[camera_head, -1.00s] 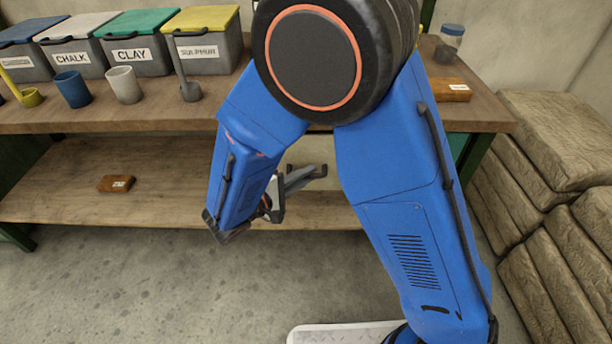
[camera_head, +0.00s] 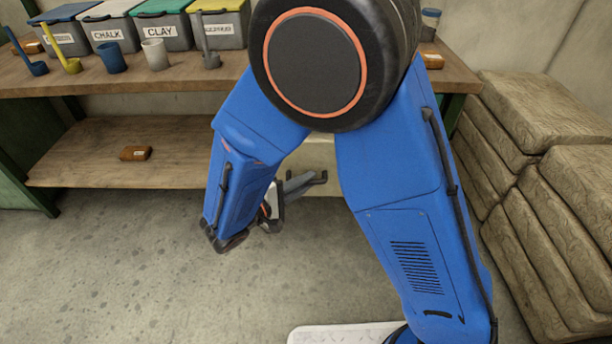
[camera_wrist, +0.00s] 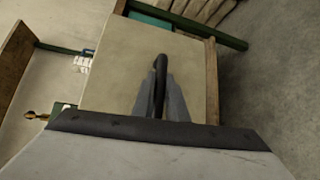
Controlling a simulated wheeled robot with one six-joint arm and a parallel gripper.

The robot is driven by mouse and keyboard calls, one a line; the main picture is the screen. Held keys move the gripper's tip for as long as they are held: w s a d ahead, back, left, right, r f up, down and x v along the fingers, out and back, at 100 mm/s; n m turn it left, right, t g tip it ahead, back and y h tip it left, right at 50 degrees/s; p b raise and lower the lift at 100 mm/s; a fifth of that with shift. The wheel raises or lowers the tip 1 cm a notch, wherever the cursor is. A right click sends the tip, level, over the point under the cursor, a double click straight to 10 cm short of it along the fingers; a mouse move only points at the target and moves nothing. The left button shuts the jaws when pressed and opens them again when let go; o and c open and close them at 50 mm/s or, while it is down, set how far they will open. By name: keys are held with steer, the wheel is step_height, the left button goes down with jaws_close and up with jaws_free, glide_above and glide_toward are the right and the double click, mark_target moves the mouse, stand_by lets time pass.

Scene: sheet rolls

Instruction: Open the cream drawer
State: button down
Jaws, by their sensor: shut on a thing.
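The cream drawer (camera_wrist: 110,70) fills the middle of the wrist view as a flat pale front. Its dark bar handle (camera_wrist: 161,66) stands out from that front. My gripper (camera_wrist: 160,95) is shut on the handle, with one grey finger on each side of it. In the head view my gripper (camera_head: 305,183) shows between my blue arm links, beside a pale patch of the drawer front (camera_head: 318,153). My arm hides most of the drawer there. I cannot tell how far the drawer stands out from the bench.
A wooden bench (camera_head: 120,83) holds lidded bins, cups and scoops. A small brown block (camera_head: 136,153) lies on its lower shelf (camera_head: 75,165). Stacked sacks (camera_head: 540,120) stand at the right. The concrete floor (camera_head: 130,260) before the bench is clear.

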steer(key=shift+s, duration=0.8)
steer(key=c, duration=2)
jaws_free()
steer(key=shift+c, duration=0.2)
steer(key=shift+a, duration=0.1)
steer(key=v, duration=1.7)
steer(key=shift+s, duration=0.15)
